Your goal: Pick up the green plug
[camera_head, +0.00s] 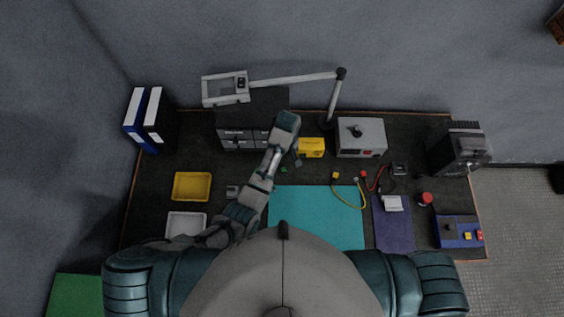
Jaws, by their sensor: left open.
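A small green piece, which looks like the green plug (284,169), lies on the dark bench top just right of my left forearm. My left arm reaches up across the bench from the left, and its wrist is in front of the drawer unit. My left gripper (296,160) hangs from the wrist end, close to the green plug and slightly to its right. It is open, and nothing shows held in it. Whether its fingers touch the plug is too small to tell. My right gripper is out of view.
A yellow box (311,147) stands behind the gripper, beside the grey drawer unit (237,139). A grey power box (361,137) is farther right. A teal mat (318,215) lies in front, with yellow and red cables (350,197) near its right side. A yellow tray (192,186) is left.

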